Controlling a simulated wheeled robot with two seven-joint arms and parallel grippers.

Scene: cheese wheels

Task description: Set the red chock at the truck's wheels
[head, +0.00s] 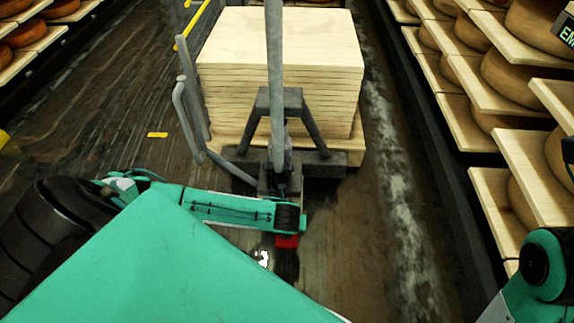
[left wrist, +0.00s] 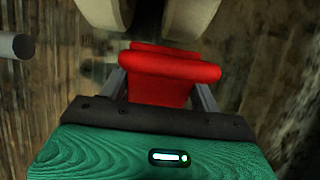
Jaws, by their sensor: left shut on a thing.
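The red chock (head: 287,241) shows low in the middle of the head view, just below the end of my left arm and near the truck's base. In the left wrist view the chock (left wrist: 168,72) sits between the two grey fingers of my left gripper (left wrist: 162,92), which is shut on it. Two pale, rounded wheels (left wrist: 190,14) show at the top of the wrist view, just beyond the chock. I cannot tell whether the chock touches them. The grey hand truck (head: 275,110) stands upright in the aisle. My right arm shows at the lower right; its gripper is out of view.
A stack of pale boards (head: 282,45) stands behind the truck's handle. Shelves with cheese wheels (head: 515,80) line the right side, and more cheeses (head: 25,32) sit at the upper left. The dark, wet floor (head: 385,215) is clear to the right of the truck.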

